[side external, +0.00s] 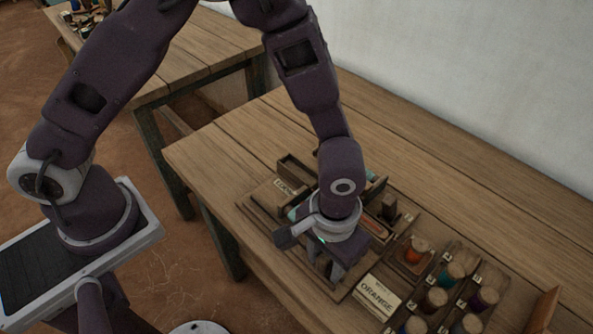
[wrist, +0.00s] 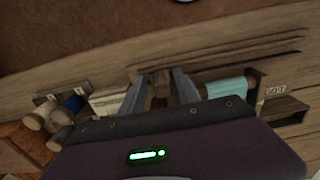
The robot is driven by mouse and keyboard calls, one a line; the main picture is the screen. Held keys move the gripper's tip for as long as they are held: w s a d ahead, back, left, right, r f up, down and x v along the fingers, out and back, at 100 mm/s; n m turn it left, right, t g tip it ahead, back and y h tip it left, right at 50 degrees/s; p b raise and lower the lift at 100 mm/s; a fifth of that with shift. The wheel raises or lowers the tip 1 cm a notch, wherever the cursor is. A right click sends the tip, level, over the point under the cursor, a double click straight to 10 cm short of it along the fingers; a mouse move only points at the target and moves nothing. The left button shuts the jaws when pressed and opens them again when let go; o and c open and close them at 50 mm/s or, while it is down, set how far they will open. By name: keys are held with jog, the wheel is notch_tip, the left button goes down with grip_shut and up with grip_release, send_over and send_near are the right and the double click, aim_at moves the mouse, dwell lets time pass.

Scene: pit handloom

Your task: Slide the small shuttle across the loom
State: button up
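My gripper (side external: 328,264) points down low over the small wooden loom board (side external: 262,214) in the side external view. In the wrist view my gripper (wrist: 160,75) has its two grey fingers apart. A brown wooden piece (wrist: 160,92) shows between them; I cannot tell whether it is the shuttle or whether the fingers touch it. Teal threads or cloth (wrist: 230,87) lie on the loom to the right of the fingers. My wrist hides the middle of the loom in the side external view, so I cannot make out the shuttle there.
A small upright wooden block (side external: 389,207) is on the loom's far side. The table (side external: 225,160) is bare to the left and behind.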

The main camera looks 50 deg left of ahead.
jog(key=shift+o, duration=0.6)
jog(key=shift+r, duration=3.3)
jog(key=shift+w+a+r, duration=0.1)
jog(key=shift+a+r, duration=0.05)
jog(key=shift+r, duration=0.05)
jog(key=a+r+t, duration=0.2)
jog(key=a+r, duration=0.8)
jog(key=r, duration=0.3)
jog(key=s+a+r+t, duration=0.3)
jog(key=s+a+r, duration=0.4)
jog(key=s+a, duration=0.4)
jog(key=shift+a+t, duration=0.3)
jog(key=shift+a, duration=0.2)
